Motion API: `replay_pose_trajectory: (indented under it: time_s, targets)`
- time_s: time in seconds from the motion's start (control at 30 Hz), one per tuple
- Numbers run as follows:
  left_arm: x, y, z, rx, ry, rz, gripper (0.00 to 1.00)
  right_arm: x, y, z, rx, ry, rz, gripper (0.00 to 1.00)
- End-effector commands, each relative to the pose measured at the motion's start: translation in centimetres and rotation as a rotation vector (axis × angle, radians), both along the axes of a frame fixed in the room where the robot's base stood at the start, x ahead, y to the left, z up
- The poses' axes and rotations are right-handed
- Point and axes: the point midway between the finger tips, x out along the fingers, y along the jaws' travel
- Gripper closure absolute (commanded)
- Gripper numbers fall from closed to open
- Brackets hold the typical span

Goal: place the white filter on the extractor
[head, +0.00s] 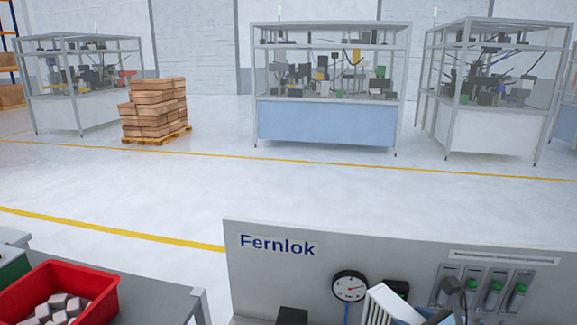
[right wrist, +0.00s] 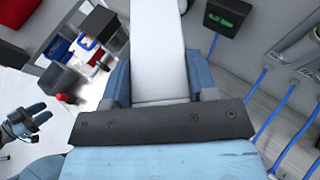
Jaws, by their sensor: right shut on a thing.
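The white filter (right wrist: 157,50) is held between the two blue fingers of my right gripper (right wrist: 157,88) in the right wrist view. In the head view a white block with a ribbed side, seemingly the filter (head: 378,310), shows at the bottom edge, in front of the grey Fernlok panel (head: 262,275). No part is clearly marked as the extractor, and the area below the panel is cut off. My left gripper (right wrist: 33,120) shows at the left of the right wrist view, fingers apart and empty. It is out of the head view.
The panel carries a round gauge (head: 350,286) and several green-topped tubes (head: 493,293). A red bin (head: 60,292) with grey blocks stands on a table at lower left. Blue hoses (right wrist: 283,105) run along the right of the wrist view. Open floor lies behind the panel.

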Motion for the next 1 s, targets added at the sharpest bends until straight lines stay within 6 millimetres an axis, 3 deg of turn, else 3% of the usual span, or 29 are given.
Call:
replay_pose_trajectory:
  time_s: [0.63, 0.83, 1.0]
  targets:
    - [0.0, 0.0, -0.3, -0.001, 0.0, -0.001, 0.57, 0.0, 0.5, 0.0, 0.004, -0.001, 0.026, 0.79]
    - [0.0, -0.1, -2.4, -0.003, 0.0, -0.001, 0.57, -0.7, 4.6, 0.6, 0.01, -0.004, 0.269, 0.79]
    - [-0.1, -0.4, -4.4, -0.006, 0.006, -0.006, 0.57, -3.0, 8.6, 1.3, 0.003, -0.004, 0.568, 0.79]
